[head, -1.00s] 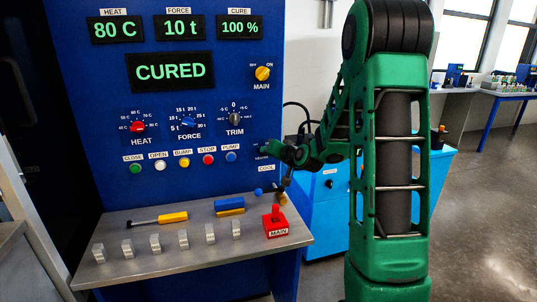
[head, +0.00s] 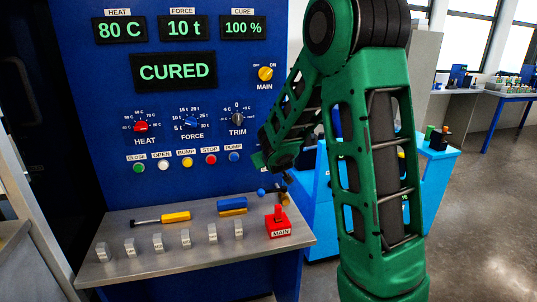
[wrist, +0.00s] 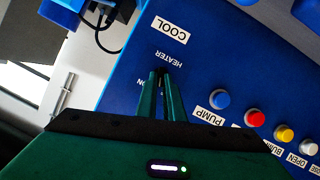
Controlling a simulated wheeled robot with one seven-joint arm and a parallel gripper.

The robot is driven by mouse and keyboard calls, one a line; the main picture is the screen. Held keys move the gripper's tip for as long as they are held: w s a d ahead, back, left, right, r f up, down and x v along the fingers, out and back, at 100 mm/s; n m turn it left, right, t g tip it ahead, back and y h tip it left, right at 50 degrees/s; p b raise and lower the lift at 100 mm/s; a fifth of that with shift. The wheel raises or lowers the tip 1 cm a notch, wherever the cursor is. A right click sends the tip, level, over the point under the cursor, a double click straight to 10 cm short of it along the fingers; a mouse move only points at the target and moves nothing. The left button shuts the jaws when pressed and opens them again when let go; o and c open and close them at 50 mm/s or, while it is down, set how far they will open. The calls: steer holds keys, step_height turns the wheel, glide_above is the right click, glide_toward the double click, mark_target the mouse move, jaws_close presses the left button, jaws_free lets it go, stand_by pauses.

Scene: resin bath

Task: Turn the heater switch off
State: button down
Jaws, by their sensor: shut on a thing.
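The blue panel (head: 100,75) carries the controls in the head view. In the wrist view, the upside-down HEATER label (wrist: 168,58) lies just beyond my fingertips, with part of an ON mark (wrist: 139,83) to their left. My gripper (wrist: 161,76) has its two green fingers close together, pointing at the panel at the heater switch's place. It is shut on the heater switch, which the fingers almost fully hide. In the head view my arm covers the HEATER label and the switch. The displays read 80 C, 10 t, 100 % and CURED.
The COOL label (wrist: 170,28) is close by the fingers. The blue PUMP button (wrist: 219,99) and red STOP button (wrist: 255,118) sit to their right. Below in the head view are a steel shelf (head: 120,272), a red MAIN switch (head: 277,222) and a blue-knobbed lever (head: 262,192).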

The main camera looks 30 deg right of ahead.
steer(key=n+h, duration=0.1)
steer(key=f+n+h, duration=0.1)
steer(key=n, duration=0.1)
steer(key=shift+a, duration=0.2)
steer(key=shift+s+n, duration=0.1)
steer(key=shift+n, duration=0.3)
stand_by(0.4)
steer(key=c, duration=2)
jaws_free()
steer(key=shift+o, duration=0.7)
steer(key=shift+r, duration=0.15)
steer(key=v, duration=1)
steer(key=shift+a, duration=0.3)
